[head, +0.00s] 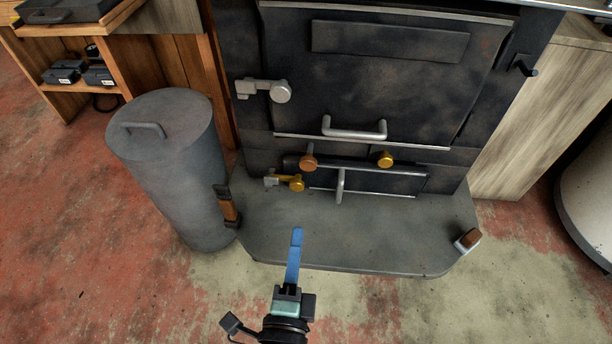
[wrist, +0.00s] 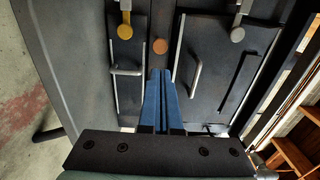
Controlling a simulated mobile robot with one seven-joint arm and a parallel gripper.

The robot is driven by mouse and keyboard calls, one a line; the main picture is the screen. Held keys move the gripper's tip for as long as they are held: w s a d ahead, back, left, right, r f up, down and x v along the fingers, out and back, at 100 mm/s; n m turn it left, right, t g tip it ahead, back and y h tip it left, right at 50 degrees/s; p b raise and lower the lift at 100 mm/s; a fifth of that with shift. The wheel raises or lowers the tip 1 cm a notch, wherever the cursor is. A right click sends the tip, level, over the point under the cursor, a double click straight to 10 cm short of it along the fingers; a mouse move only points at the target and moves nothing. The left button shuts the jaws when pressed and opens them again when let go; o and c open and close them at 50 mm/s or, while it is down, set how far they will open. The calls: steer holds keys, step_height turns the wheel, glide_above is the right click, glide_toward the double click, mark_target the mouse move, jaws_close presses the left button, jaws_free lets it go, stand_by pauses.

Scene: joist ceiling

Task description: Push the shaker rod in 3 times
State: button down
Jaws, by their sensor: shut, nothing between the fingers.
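The stove (head: 385,85) has a copper-brown round knob (head: 308,162) between its upper and lower doors, at the end of a short dark rod; it looks like the shaker rod. It also shows in the wrist view (wrist: 160,46), just beyond the fingertips. How far the rod stands out is hard to tell. My gripper (head: 297,233) has blue fingers, shut and empty, above the hearth plate in front of the stove. In the wrist view, the fingers (wrist: 161,74) point toward the knob, apparently apart from it.
A gold knob (head: 385,160) sits right of the copper one; a gold latch (head: 296,183) is below it. The upper door handle (head: 354,133) and lower door handle (head: 340,186) stick out nearby. A grey lidded bin (head: 175,170) stands left. The hearth plate (head: 370,235) is mostly clear.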

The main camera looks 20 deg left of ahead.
mark_target(307, 166)
steer(key=p+x, duration=0.1)
steer(key=x, duration=1.2)
steer(key=shift+w+a, duration=0.1)
steer(key=shift+w, duration=0.3)
steer(key=shift+x, duration=1.6)
steer(key=shift+r, duration=0.1)
